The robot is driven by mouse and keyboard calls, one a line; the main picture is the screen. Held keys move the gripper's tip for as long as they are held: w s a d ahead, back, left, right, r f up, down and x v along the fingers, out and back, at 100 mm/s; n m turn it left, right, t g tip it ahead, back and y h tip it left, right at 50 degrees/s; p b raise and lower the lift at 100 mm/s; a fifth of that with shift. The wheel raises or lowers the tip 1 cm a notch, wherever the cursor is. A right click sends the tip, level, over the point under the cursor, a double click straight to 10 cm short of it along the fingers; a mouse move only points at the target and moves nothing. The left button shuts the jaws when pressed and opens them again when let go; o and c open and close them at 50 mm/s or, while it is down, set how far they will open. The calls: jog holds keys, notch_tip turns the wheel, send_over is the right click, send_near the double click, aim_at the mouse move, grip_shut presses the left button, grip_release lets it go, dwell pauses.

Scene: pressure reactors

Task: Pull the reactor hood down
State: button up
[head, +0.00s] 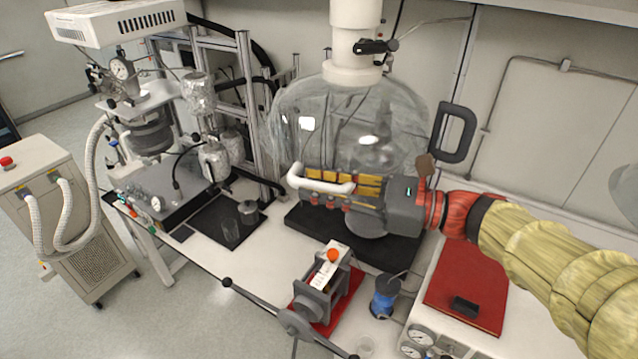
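The reactor hood (350,115) is a clear dome hanging from a white vertical duct (355,35). A white bar handle (322,187) is at its lower front edge. My gripper (312,184) reaches in from the right, with its yellow-striped fingers lying along the handle at the hood's lower rim. The fingers and handle overlap in the picture. I cannot tell whether the fingers are closed around the handle or only beside it. Below the hood is a dark base (300,217), partly hidden by my gripper.
A clamp-like device with an orange knob (333,255) and long lever stands in front. A blue bottle (384,296) and a red board (462,290) with a black block are to the right. Glassware and another reactor (150,130) stand left.

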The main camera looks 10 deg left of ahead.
jog(key=shift+c, duration=1.1)
grip_shut()
